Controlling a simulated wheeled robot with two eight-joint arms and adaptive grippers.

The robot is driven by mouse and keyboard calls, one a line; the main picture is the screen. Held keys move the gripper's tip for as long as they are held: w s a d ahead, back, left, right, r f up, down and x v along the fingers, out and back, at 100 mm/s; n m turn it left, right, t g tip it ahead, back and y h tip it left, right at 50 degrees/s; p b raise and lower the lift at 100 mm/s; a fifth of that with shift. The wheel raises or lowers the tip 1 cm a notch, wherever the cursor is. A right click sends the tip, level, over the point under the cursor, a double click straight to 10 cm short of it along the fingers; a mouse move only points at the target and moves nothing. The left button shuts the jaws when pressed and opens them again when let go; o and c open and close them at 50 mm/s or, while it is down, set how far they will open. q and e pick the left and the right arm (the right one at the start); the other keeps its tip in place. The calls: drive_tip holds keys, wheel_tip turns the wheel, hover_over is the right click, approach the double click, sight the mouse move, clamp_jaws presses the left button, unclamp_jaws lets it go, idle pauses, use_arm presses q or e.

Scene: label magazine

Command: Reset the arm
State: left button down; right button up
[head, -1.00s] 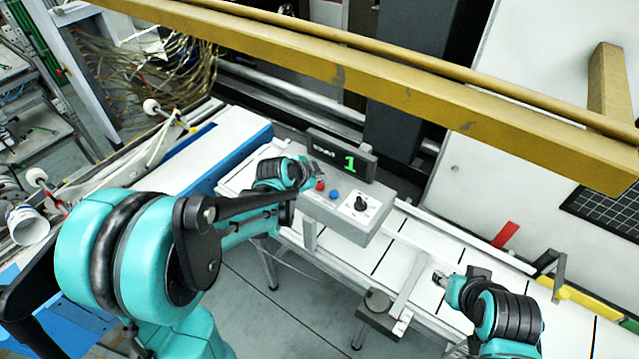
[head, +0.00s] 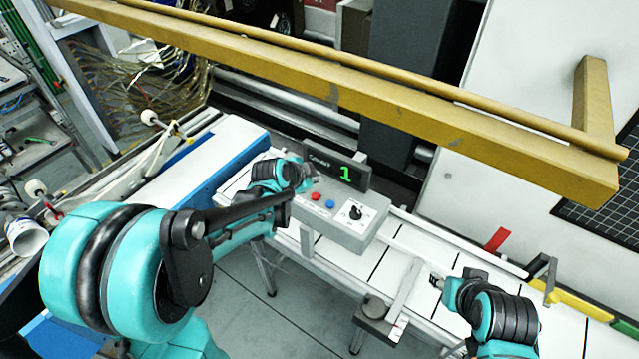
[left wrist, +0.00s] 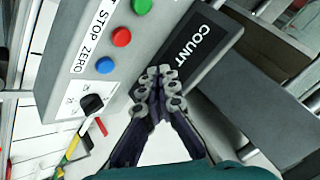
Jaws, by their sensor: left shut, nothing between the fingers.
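The grey control box (head: 335,222) has a red button (head: 316,197), a blue button (head: 330,204) and a black knob (head: 355,212). A dark display (head: 325,163) behind it shows a green 1. My left gripper (head: 312,174) is just above the box's left end, by the display. In the left wrist view its fingers (left wrist: 160,72) are together and empty, in front of the COUNT panel (left wrist: 196,50), apart from the red button (left wrist: 121,37) and blue button (left wrist: 105,65). A green button (left wrist: 142,6) also shows there. My right gripper (head: 437,281) is over the conveyor; its fingers are too small to judge.
A yellow beam (head: 400,112) crosses the view above the box. The white conveyor (head: 405,262) with dark cross lines runs to the lower right. A small metal post and plate (head: 372,309) stand at its near edge. Open floor (head: 260,310) lies in front.

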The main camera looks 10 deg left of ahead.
use_arm(q)
drive_tip(key=s+f+n+b, duration=0.4)
drive_tip(key=s+b, duration=0.2)
drive_tip(key=s, duration=0.2)
drive_tip(key=s+f+n+g+y+b, duration=0.1)
drive_tip(key=s+f+n+b, duration=0.3)
drive_tip(key=s, duration=0.4)
drive_tip(key=s+f+n+g+y+b, duration=0.1)
drive_tip(key=s+f+n+b, duration=0.2)
drive_tip(key=s+f+b, duration=0.3)
drive_tip(key=s+b, duration=0.2)
drive_tip(key=s, duration=0.1)
drive_tip(key=shift+n, duration=0.4)
